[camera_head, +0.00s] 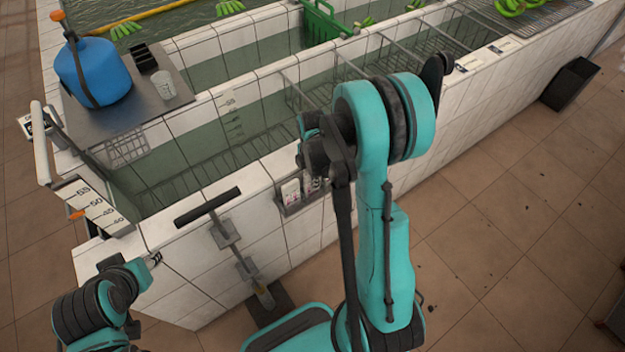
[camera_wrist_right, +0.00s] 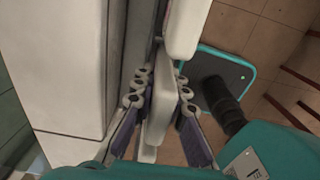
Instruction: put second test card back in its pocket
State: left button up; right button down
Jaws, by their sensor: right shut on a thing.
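The test-card pocket (camera_head: 302,203) is a small grey holder on the outer face of the white tiled tank wall. A white printed card (camera_head: 290,190) stands in its left part. Another printed card (camera_head: 312,184) shows at its right part, partly behind my dark wrist parts. My right gripper (camera_head: 312,164) is close above the pocket and largely hidden by my arm. In the right wrist view its fingers are shut on a flat white piece (camera_wrist_right: 160,100), which looks like a card seen nearly edge-on. Whether it is inside the pocket I cannot tell.
A black-bladed squeegee (camera_head: 207,207) hangs on the wall left of the pocket. A numbered scale board (camera_head: 93,204) and a blue container (camera_head: 92,73) are at the left. Wire racks cross the tank. A black bin (camera_head: 570,84) stands right; the floor there is mostly clear.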

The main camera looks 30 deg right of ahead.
jog(key=c, duration=1.5)
grip_release()
jog(key=shift+o, duration=0.2)
notch_tip(320, 180, up, 12)
jog(key=shift+f, duration=0.1)
jog(key=shift+s+a, duration=0.15)
jog(key=shift+a, duration=0.05)
jog(key=s+a+r+m+t+b, duration=0.1)
jog(key=s+a+m+t+b, duration=0.4)
jog(key=s+a+m, duration=0.5)
jog(key=m+t, duration=0.2)
jog(key=m, duration=0.6)
jog(key=shift+s+a+r+m+b, duration=0.15)
jog(key=shift+s+m+b, duration=0.15)
jog(key=shift+s+b, duration=0.1)
